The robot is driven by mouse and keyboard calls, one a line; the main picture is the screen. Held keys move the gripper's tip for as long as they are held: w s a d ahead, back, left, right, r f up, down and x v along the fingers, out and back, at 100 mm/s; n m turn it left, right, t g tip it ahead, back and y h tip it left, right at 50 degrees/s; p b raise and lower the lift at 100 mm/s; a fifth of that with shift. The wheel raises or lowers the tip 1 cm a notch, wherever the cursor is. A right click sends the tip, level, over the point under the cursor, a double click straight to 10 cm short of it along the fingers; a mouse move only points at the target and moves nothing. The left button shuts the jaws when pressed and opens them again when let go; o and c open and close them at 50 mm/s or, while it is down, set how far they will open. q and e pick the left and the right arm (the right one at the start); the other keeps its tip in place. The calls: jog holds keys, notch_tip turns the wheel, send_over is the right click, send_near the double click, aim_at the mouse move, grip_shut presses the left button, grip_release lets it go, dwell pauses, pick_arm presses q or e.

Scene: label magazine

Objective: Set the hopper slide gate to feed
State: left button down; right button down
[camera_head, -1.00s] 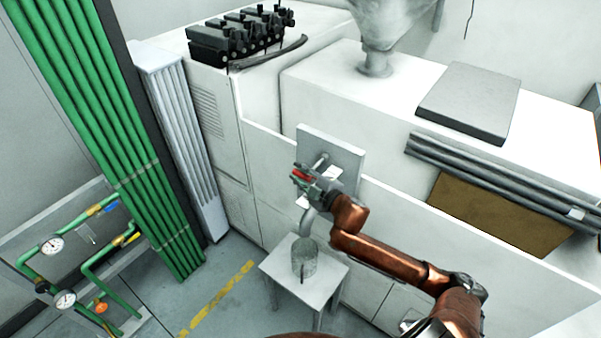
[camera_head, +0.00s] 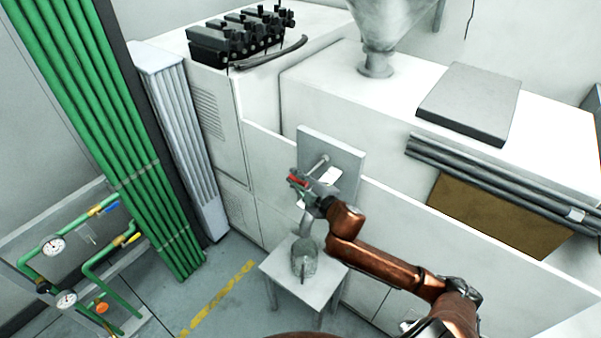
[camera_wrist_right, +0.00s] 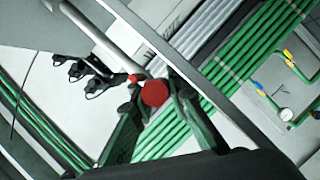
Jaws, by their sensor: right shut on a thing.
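A grey plate (camera_head: 345,150) is fixed to the white machine front in the head view, with a pale rod (camera_head: 318,165) sticking out of it. The rod ends in a red handle (camera_head: 298,181). My right gripper (camera_head: 308,190) is at this handle, shut on it. In the right wrist view the rod (camera_wrist_right: 98,32) runs down to the round red handle end (camera_wrist_right: 155,92), which sits between the fingers of my right gripper (camera_wrist_right: 160,100). Part of the handle is hidden by the fingers. A funnel-shaped hopper (camera_head: 392,22) stands above the machine. My left gripper is out of view.
A downward spout (camera_head: 304,220) is below my right gripper, over a clear jar (camera_head: 304,260) on a small white table (camera_head: 320,285). Green pipes (camera_head: 120,150) with gauges stand at the left. A dark slab (camera_head: 470,103) lies on the machine top.

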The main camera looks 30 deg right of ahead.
jog(key=a, duration=0.1)
jog(key=s+a, duration=0.1)
jog(key=a, duration=0.1)
jog(key=s+a+p, duration=0.1)
jog(key=a, duration=0.1)
jog(key=shift+a, duration=0.1)
jog(key=c, duration=2.2)
grip_release()
jog(key=shift+o, duration=0.4)
jog(key=shift+s+a, duration=0.15)
jog(key=v, duration=0.7)
jog(key=shift+s, duration=0.25)
